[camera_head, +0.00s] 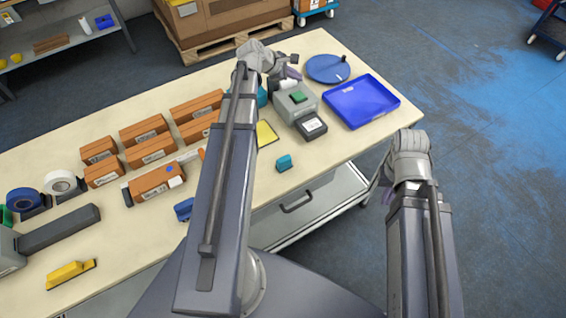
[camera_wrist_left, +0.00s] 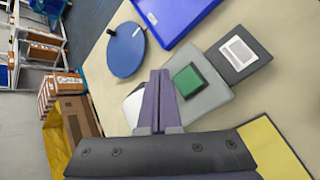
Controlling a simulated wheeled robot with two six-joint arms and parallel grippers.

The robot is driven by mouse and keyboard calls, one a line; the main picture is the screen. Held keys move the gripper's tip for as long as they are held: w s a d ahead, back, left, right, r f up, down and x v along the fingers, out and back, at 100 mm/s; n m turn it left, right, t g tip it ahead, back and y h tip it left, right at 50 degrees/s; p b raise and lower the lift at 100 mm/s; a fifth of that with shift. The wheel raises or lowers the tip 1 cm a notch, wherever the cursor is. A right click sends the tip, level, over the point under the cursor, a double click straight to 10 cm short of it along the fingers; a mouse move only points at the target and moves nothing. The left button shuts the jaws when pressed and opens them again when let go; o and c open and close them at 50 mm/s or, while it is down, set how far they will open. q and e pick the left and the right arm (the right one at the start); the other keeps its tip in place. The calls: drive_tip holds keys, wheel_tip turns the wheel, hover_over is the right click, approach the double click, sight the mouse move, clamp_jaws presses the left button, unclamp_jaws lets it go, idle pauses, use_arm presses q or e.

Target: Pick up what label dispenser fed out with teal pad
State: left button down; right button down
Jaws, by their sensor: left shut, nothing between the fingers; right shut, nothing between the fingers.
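The label dispenser (camera_head: 290,104) is a grey box with a green button on top. It also shows in the left wrist view (camera_wrist_left: 212,97). A white label (camera_head: 313,127) lies on the dark plate at its front, and shows in the left wrist view (camera_wrist_left: 239,50). A small teal block (camera_head: 284,162), which looks like the teal pad, sits near the table's front edge, apart from the dispenser. My left gripper (camera_head: 293,73) is shut and empty, above the back of the dispenser; its fingers show together in the wrist view (camera_wrist_left: 161,75). My right gripper (camera_head: 387,196) is shut, beyond the table's front edge, mostly hidden by its wrist.
A blue tray (camera_head: 388,91) and a round blue disc (camera_head: 320,66) with a dark knob lie by the dispenser. Several brown boxes (camera_head: 145,130) stand at left. A yellow-faced pad (camera_head: 266,134) and another teal item (camera_head: 262,98) are partly behind my left arm.

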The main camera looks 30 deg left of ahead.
sight(284, 159)
idle(0.4)
